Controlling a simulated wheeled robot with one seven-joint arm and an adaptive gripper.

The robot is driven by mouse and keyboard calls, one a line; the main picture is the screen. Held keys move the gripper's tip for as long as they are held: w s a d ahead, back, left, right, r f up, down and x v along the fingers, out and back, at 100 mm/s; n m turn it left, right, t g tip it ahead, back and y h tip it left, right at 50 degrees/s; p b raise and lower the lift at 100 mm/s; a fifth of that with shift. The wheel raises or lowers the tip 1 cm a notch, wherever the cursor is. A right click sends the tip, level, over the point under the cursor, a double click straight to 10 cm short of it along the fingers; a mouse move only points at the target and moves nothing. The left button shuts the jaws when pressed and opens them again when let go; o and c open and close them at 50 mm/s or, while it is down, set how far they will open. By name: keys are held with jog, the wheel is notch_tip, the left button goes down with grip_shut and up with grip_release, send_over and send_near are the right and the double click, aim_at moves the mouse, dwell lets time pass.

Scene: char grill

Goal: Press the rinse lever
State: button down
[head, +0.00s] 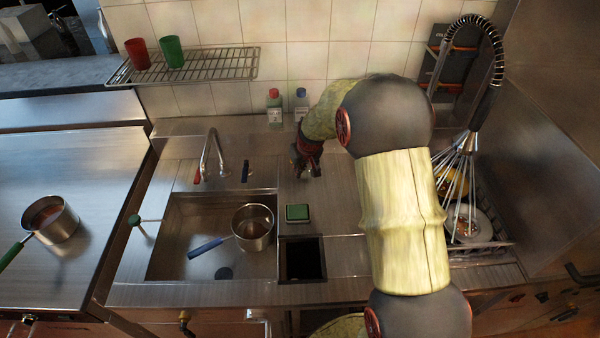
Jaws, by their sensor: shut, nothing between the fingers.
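The stainless sink (172,262) is at centre left, with a curved faucet (211,143) behind it. A lever with a green knob (135,220) stands at the sink's left rim. A black coiled spray hose (495,62) hangs at the upper right. I cannot tell for sure which of these is the rinse lever. My gripper (306,172) is shut and empty above the counter right of the blue handle, apart from it. My arm hides part of the counter on the right.
A blue-handled pot (253,241) sits in the sink. A green sponge (298,212) lies by a dark square opening (302,260). Two bottles (274,106) stand at the wall. Another pot (62,228) is at far left. A dish rack (500,246) is at right; cups (172,52) stand on a wire shelf (220,66).

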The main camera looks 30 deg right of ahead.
jog(key=a+v, duration=0.1)
jog(key=v, duration=0.6)
jog(key=shift+p, duration=0.4)
